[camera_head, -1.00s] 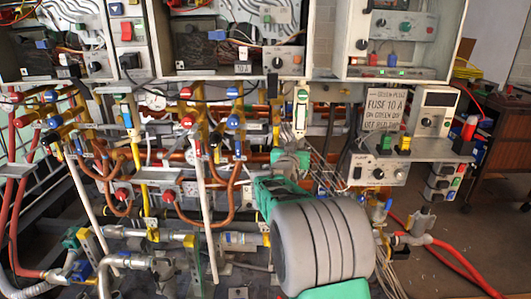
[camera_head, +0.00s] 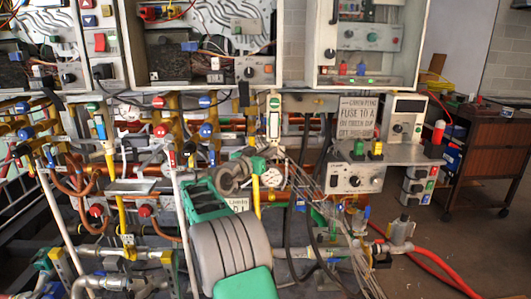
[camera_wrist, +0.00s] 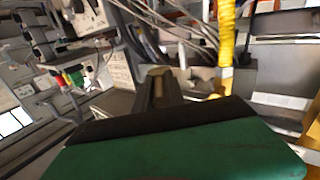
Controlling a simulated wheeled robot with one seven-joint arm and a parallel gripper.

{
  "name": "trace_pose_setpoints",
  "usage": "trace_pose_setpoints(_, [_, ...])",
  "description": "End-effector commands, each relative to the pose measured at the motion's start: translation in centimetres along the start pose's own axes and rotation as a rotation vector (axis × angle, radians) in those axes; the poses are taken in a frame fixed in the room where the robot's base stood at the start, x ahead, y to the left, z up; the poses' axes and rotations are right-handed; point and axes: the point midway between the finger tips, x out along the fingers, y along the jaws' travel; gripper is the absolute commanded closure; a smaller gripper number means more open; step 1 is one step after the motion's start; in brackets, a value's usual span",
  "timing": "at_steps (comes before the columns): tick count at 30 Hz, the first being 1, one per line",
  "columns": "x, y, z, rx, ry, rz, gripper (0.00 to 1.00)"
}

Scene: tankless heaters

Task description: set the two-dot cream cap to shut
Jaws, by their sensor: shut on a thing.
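My gripper shows in the wrist view (camera_wrist: 159,78), its two dark fingers close together. They are shut on a small tan-cream piece (camera_wrist: 159,72) whose rounded top shows between the fingertips. I take this piece to be the cream cap, but no dots can be made out on it, and its lower part is hidden. In the head view my grey and green arm reaches up from the bottom middle to the pipework. The gripper's end is small there, below a white upright unit with a green top (camera_head: 274,118). Whether the cap is turned to shut cannot be told.
A yellow pipe (camera_wrist: 227,35) stands close right of the fingers in the wrist view. Grey cables (camera_head: 318,200) hang right of my arm. A sign (camera_head: 358,118) and a grey control box (camera_head: 355,178) are further right. Free floor lies by the brown cart (camera_head: 482,160).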

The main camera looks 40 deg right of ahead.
Motion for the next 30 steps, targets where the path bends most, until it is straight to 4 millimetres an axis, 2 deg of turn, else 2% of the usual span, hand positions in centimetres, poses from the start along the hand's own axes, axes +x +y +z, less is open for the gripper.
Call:
trace_pose_setpoints(3, [0.1, 0.1, 0.1, -0.002, 0.0, 0.003, 1.0])
trace_pose_setpoints(4, [0.1, 0.1, 0.1, -0.002, 0.0, 0.003, 0.85])
trace_pose_setpoints(12, [-0.2, -0.2, 0.0, -0.001, 0.0, -0.003, 0.64])
trace_pose_setpoints(20, [-0.5, -0.3, 0.0, -0.001, 0.001, -0.005, 0.64])
trace_pose_setpoints(23, [-1.7, -0.3, 0.0, -0.001, 0.001, -0.007, 0.64])
trace_pose_setpoints(30, [-6.6, -0.3, 0.1, -0.001, 0.0, -0.007, 0.64])
